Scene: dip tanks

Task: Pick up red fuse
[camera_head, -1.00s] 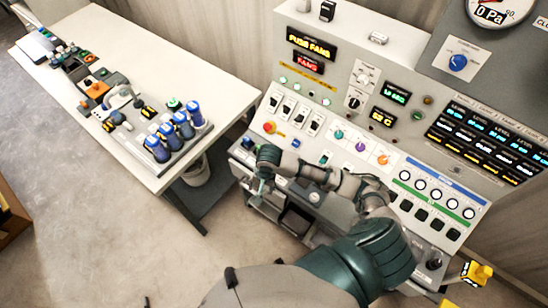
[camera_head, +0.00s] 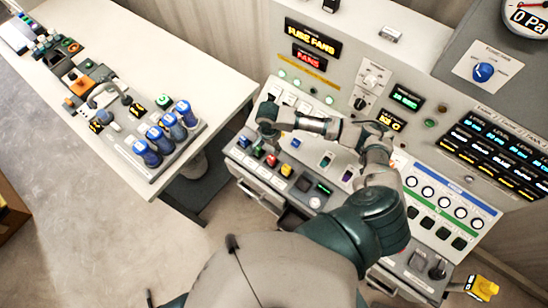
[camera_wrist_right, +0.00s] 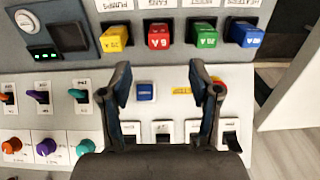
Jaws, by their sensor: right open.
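The red fuse (camera_head: 271,160) sits in a row of coloured fuses on the console's lower ledge. It also shows in the right wrist view (camera_wrist_right: 158,36) as a red block with white marks, between the yellow fuse (camera_wrist_right: 114,38) and the green fuse (camera_wrist_right: 202,36). The blue fuse (camera_wrist_right: 246,34) ends the row. My right gripper (camera_wrist_right: 160,82) is open and empty, its two fingers spread on either side of the red fuse's line in the wrist view, apart from it. In the head view my right gripper (camera_head: 268,132) hangs behind the fuse row, near the white switches. My left gripper is out of view.
Coloured knobs (camera_wrist_right: 45,147) stand at left. In the head view, a white table (camera_head: 140,50) with several blue-topped items stands left of the console.

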